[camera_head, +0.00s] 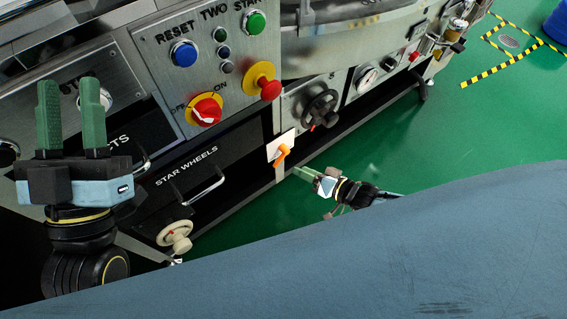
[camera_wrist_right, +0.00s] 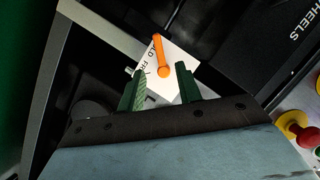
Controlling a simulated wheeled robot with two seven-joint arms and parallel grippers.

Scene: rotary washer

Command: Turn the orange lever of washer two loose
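The orange lever (camera_head: 281,156) sits on a white label plate (camera_head: 279,143) at the lower front edge of the washer. In the right wrist view the lever (camera_wrist_right: 161,56) stands just beyond the fingertips, roughly in line with the gap between them. My right gripper (camera_head: 301,173) is close to the lever on its lower right, apart from it. In the wrist view my right gripper (camera_wrist_right: 159,71) is open and empty. My left gripper (camera_head: 68,84) is raised at the far left, its green fingers apart and empty, in front of the control panel.
The panel has a red-and-yellow rotary switch (camera_head: 206,110), a red button (camera_head: 269,88), a blue button (camera_head: 183,53) and a green button (camera_head: 254,22). A black handwheel (camera_head: 321,107) and a beige handwheel (camera_head: 174,236) project from the front. Green floor (camera_head: 480,130) is open to the right.

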